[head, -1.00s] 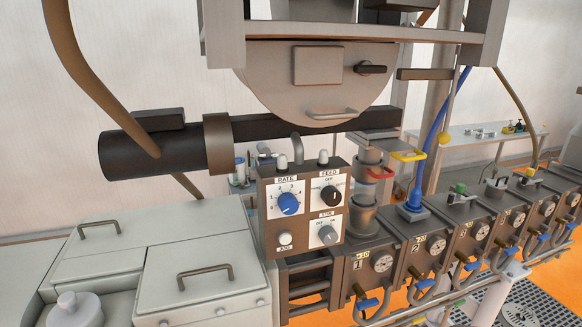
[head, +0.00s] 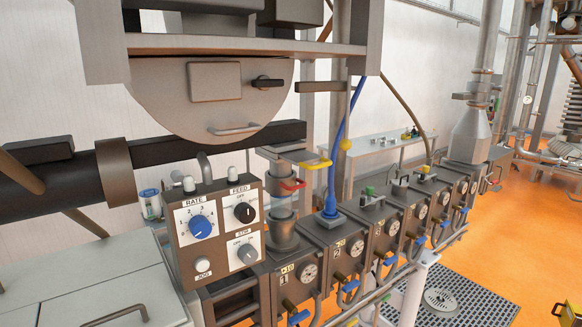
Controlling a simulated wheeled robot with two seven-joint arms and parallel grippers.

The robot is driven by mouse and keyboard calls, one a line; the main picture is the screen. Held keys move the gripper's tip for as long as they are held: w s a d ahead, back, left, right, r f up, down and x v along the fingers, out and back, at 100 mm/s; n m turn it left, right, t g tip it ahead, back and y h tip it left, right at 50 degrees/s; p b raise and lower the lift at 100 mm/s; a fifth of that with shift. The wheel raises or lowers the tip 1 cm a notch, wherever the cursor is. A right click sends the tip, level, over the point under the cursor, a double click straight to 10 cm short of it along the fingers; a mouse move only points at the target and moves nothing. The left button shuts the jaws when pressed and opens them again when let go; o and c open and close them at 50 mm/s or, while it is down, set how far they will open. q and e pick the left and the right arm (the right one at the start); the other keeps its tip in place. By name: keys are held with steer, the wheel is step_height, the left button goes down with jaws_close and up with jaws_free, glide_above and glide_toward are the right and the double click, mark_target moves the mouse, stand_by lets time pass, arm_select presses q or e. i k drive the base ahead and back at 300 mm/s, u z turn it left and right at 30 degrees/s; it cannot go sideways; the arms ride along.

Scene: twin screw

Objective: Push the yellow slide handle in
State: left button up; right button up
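The plate sits on top of a short vertical feed pipe (head: 284,205), above the row of machine blocks. A red handle (head: 292,184) sits just below it on the same pipe. How far the slide is pulled out cannot be told exactly. Neither of my grippers shows in the head view.
A control box (head: 213,232) with RATE and FEED knobs stands left of the pipe. A blue hose (head: 333,180) rises close to its right. A large hopper body (head: 215,95) hangs above. Open orange floor (head: 490,235) lies at the right, with a black grate (head: 450,300).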

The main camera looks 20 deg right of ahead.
mark_target(301, 158)
steer(key=u, duration=0.55)
steer(key=k, duration=1.3)
steer(key=z, duration=0.4)
steer(key=i, duration=0.85)
steer(key=z, duration=0.5)
steer(key=i, duration=0.65)
steer(key=u, duration=0.3)
